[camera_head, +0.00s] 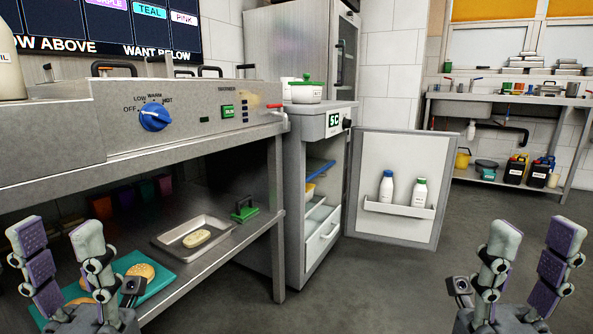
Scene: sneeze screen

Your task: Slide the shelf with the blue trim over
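The shelf with the blue trim (320,169) is inside the small grey fridge (295,190) right of the counter. Only its blue front edge shows clearly; the rest is hidden by the fridge's side wall. The fridge door (393,150) stands wide open to the right. My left gripper (63,240) is open and empty at the lower left, in front of the counter's lower shelf. My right gripper (530,240) is open and empty at the lower right, over the floor. Both are well apart from the blue-trimmed shelf.
Two bottles (386,187) stand in the door rack. A metal tray (180,243) with a bun and a teal board (158,274) lie on the counter's lower shelf. The floor before the fridge is clear.

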